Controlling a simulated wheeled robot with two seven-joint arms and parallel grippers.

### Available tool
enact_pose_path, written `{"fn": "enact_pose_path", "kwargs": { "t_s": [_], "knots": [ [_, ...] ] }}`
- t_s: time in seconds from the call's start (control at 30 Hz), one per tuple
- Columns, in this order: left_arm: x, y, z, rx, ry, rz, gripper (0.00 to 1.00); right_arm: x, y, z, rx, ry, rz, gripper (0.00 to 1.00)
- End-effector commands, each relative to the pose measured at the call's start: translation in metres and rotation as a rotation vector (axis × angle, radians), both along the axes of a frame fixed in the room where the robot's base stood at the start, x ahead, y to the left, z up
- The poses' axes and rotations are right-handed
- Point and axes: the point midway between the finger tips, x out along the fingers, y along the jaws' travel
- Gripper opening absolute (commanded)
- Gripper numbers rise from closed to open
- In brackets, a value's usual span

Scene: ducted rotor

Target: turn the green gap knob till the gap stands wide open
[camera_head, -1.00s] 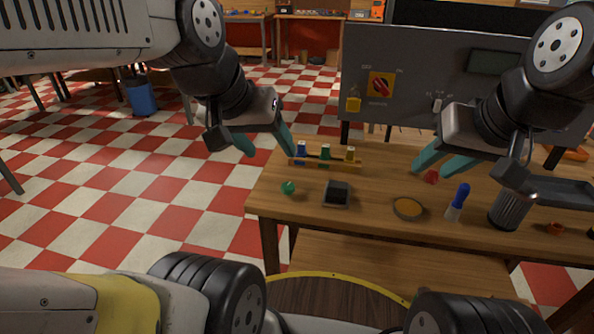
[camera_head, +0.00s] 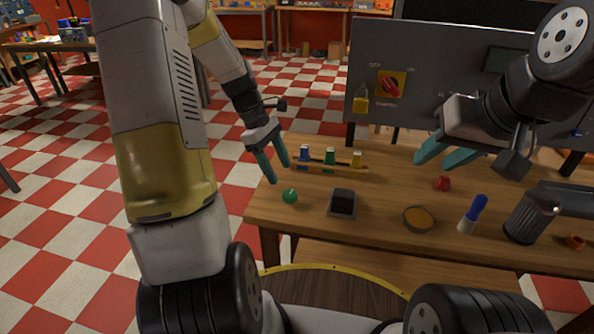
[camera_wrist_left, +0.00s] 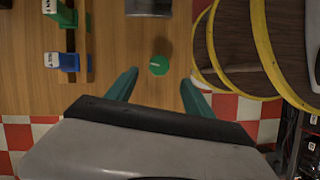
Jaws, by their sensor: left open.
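The green knob (camera_head: 290,196) is a small round piece at the left front of the wooden table. In the left wrist view it is a green, many-sided disc (camera_wrist_left: 159,65) with a small pale mark, between and slightly beyond my left fingertips. My left gripper (camera_head: 279,173) is open and empty, pointing down just behind and left of the knob in the head view. Its teal fingers (camera_wrist_left: 160,77) stand apart, not visibly touching it. My right gripper (camera_head: 448,154) has its teal fingers apart, empty, above the table's right part. I cannot make out the gap itself.
A wooden rack (camera_head: 328,168) with blue, green and yellow-capped bottles stands close behind the knob. A dark box (camera_head: 342,202) is right of it. Further right are an orange-filled dish (camera_head: 418,219), a red piece (camera_head: 442,183) and a blue-handled brush (camera_head: 473,214). A grey panel (camera_head: 440,75) stands behind.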

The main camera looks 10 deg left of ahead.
Motion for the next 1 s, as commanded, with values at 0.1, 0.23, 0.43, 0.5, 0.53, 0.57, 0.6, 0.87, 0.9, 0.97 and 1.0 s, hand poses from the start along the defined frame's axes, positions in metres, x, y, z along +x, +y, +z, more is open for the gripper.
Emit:
{"fn": "enact_pose_path", "kwargs": {
  "t_s": [0.1, 0.23, 0.43, 0.5, 0.53, 0.57, 0.6, 0.87, 0.9, 0.97, 1.0],
  "knots": [
    [0.001, -0.002, -0.010, -0.005, 0.014, 0.014, 0.61, 0.000, 0.000, 0.000, 0.000, 0.000, 0.000, 0.36],
    [-0.001, -0.010, -0.027, -0.006, 0.015, 0.013, 0.61, 0.000, 0.000, 0.000, 0.000, 0.000, 0.000, 0.36],
    [-0.004, -0.022, -0.057, -0.005, 0.013, 0.012, 0.61, 0.000, 0.000, 0.000, 0.000, 0.000, 0.000, 0.36],
    [-0.005, -0.025, -0.064, -0.005, 0.013, 0.012, 0.61, 0.000, 0.000, 0.000, 0.000, 0.000, 0.000, 0.36],
    [-0.005, -0.026, -0.067, -0.004, 0.013, 0.012, 0.61, 0.000, 0.000, 0.000, 0.000, 0.000, 0.000, 0.36],
    [-0.006, -0.027, -0.069, -0.005, 0.013, 0.012, 0.61, 0.000, 0.000, 0.000, 0.000, 0.000, 0.000, 0.36],
    [-0.006, -0.028, -0.072, -0.004, 0.013, 0.012, 0.61, 0.000, 0.000, 0.000, 0.000, 0.000, 0.000, 0.36],
    [-0.005, -0.029, -0.075, -0.003, 0.009, 0.012, 0.61, 0.000, 0.000, 0.000, 0.000, 0.000, 0.000, 0.36],
    [-0.005, -0.029, -0.075, -0.003, 0.009, 0.012, 0.61, 0.000, 0.000, 0.000, 0.000, 0.000, 0.000, 0.36],
    [-0.006, -0.029, -0.075, -0.004, 0.009, 0.012, 0.55, 0.000, 0.000, 0.000, 0.000, 0.000, 0.000, 0.36],
    [-0.006, -0.029, -0.075, -0.004, 0.009, 0.012, 0.47, 0.000, 0.000, 0.000, 0.000, 0.000, 0.000, 0.36]
  ]
}}
